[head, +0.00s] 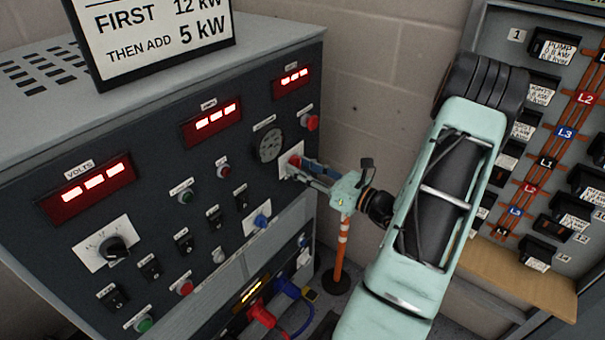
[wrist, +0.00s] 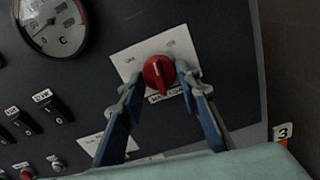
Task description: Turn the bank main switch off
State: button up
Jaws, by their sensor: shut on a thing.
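The switch has a red rotary knob (wrist: 158,74) on a white plate (wrist: 125,62) at the right end of the dark panel. A pale mark on the knob points roughly upward in the wrist view. Small labels sit above left, above and below the knob; I cannot read them surely. My gripper (wrist: 160,83) has a finger on each side of the knob and is shut on it. In the head view my gripper (head: 301,166) reaches the same white plate (head: 290,157) from the right, and its fingers hide most of the knob.
A round dial gauge (head: 270,145) is left of the plate. A red push button (head: 311,122) is above it and a blue knob (head: 262,220) below. Red digital displays (head: 211,121) are lit. A breaker board (head: 549,130) stands at right, and an orange-white post (head: 342,245) is below my gripper.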

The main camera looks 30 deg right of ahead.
jog(key=shift+d+n+b, duration=0.1)
jog(key=shift+n+b, duration=4.75)
jog(key=shift+n, duration=0.25)
jog(key=o, duration=1.1)
jog(key=shift+o, duration=0.2)
jog(key=v, duration=1.2)
jog(key=shift+w+r+n, duration=0.1)
jog(key=shift+w+n, duration=0.05)
jog(key=shift+n, duration=0.15)
